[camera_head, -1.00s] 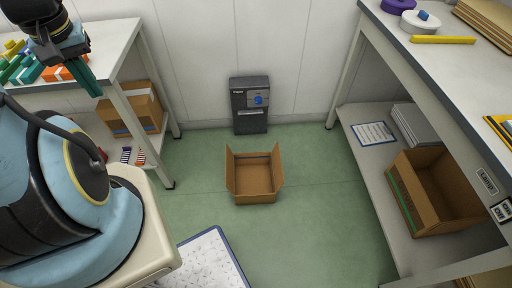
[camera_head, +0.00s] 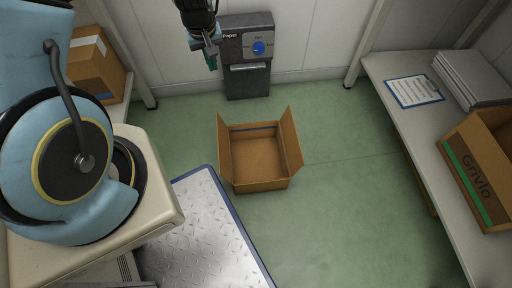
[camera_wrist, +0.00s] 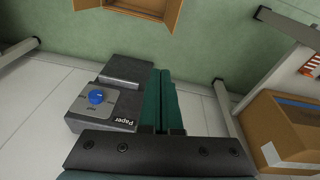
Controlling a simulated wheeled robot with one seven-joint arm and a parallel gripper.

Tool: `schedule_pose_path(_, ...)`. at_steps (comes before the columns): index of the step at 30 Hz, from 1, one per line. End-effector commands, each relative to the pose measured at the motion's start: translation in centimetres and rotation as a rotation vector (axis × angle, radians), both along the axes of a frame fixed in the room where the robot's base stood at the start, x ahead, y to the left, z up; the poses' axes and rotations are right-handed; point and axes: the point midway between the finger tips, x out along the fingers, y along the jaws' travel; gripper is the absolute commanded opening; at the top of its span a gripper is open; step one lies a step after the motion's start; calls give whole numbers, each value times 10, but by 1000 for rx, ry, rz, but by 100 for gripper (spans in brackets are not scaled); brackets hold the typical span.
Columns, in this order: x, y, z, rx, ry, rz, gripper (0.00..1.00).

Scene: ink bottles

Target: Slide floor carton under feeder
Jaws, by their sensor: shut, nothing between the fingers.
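The floor carton (camera_head: 258,165) is an open, empty brown box on the green floor, with flaps spread at its left and right. The feeder (camera_head: 246,60) is a dark grey unit labelled "Paper" against the back wall, with a blue knob (camera_head: 258,48) and a slot below. The carton stands apart from it, on the near side. My gripper (camera_head: 211,62) hangs just left of the feeder's top, above the floor. Its green fingers (camera_wrist: 160,100) are together and empty beside the feeder (camera_wrist: 106,96) in the wrist view. The carton's edge (camera_wrist: 140,8) shows at the top there.
A metal tread plate with a blue edge (camera_head: 212,235) lies left of and nearer than the carton. A right shelf holds a clipboard (camera_head: 414,90), a grey stack (camera_head: 470,79) and a box marked "Grivlo" (camera_head: 475,175). Another box (camera_head: 92,65) sits at left. Floor right of the carton is clear.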

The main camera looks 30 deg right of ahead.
Motion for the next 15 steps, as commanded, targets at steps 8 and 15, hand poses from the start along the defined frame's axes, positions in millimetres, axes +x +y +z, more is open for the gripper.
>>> schedule_pose_path(8, -46, -62, -197, 19, -43, -63, 0)
schedule_pose_path(15, -83, -89, -310, 27, -91, -104, 0)
